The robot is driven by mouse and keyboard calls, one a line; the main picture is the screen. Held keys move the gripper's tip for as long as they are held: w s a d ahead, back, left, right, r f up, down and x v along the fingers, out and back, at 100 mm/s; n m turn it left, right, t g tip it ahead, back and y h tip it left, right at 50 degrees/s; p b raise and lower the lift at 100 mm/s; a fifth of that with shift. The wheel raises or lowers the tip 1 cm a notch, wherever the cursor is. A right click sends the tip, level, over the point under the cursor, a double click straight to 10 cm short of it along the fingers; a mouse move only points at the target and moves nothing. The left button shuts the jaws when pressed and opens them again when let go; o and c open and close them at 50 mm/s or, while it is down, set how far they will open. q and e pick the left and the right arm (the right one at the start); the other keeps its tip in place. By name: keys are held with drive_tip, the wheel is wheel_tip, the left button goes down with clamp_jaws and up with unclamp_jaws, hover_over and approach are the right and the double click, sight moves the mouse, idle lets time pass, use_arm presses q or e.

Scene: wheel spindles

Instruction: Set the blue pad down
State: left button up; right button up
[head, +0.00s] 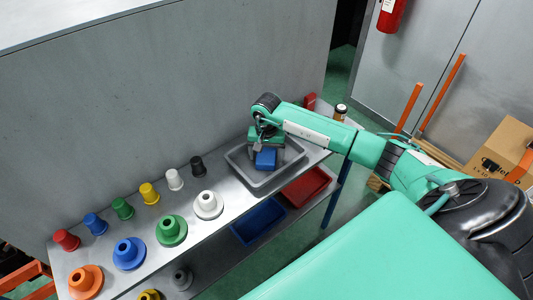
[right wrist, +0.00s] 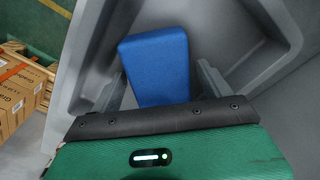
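The blue pad (head: 265,159) is in the grey tray (head: 236,164) on the metal table, and appears to rest on its floor. My right gripper (head: 262,147) is over the tray, right at the pad. In the right wrist view the pad (right wrist: 157,62) lies between and beyond the two fingers (right wrist: 160,88). The fingers stand apart, with a visible gap between the pad and the right finger. The pad's near end is hidden by the gripper body. My left gripper is not in view.
Colored flanged spindles (head: 129,252) and small knobs (head: 149,193) stand on the table left of the tray. A blue bin (head: 258,220) and a red bin (head: 306,186) sit on the lower shelf. A dark-lidded jar (head: 340,112) stands near the right table end. A grey wall rises behind.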

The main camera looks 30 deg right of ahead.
sight(266, 153)
drive_tip(key=shift+r, duration=0.55)
wheel_tip(266, 153, up, 11)
drive_tip(key=b, duration=0.3)
drive_tip(key=shift+b, duration=0.3)
